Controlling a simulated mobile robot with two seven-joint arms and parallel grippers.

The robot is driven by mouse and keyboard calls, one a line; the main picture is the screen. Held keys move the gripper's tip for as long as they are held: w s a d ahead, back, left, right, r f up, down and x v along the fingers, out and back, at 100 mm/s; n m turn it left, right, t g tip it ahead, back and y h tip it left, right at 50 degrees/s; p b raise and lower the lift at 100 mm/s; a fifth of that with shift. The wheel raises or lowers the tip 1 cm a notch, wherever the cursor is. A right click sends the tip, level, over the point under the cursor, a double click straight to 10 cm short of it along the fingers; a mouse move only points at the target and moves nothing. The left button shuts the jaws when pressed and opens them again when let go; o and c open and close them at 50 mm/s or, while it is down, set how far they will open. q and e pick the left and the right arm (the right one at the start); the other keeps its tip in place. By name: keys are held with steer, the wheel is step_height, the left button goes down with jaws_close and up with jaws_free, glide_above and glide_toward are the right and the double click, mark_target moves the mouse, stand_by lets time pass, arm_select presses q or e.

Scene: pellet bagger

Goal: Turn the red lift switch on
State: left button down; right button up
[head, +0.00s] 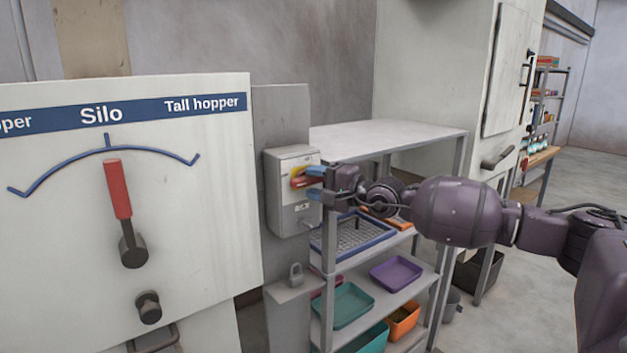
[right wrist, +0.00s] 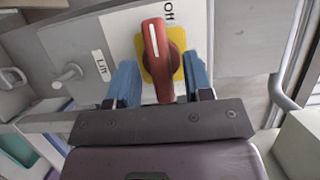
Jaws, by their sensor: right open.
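The red lift switch (right wrist: 158,50) is a red handle on a yellow plate (right wrist: 177,73), mounted on a light grey box beside a "Lift" label. The white-marked end of the handle points towards the word "Off" in the right wrist view. In the head view the switch (head: 302,182) is on the front of the grey switch box (head: 287,212), partly hidden by my gripper. My right gripper (head: 314,182) is open at the switch. Its blue fingers stand on either side of the handle, with gaps showing in the wrist view (right wrist: 160,82). My left gripper is not in view.
A white panel with a red-handled silo selector (head: 118,190) stands left of the box. A padlock (head: 296,273) sits below it. Right of the box is a shelf rack (head: 400,133) holding coloured trays, including a purple one (head: 396,273). Open floor lies at right.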

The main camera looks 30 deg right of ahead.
steer(key=shift+w+a, duration=0.15)
steer(key=shift+w, duration=0.1)
steer(key=shift+c, duration=0.2)
steer(key=c, duration=0.5)
steer(key=shift+c, duration=0.2)
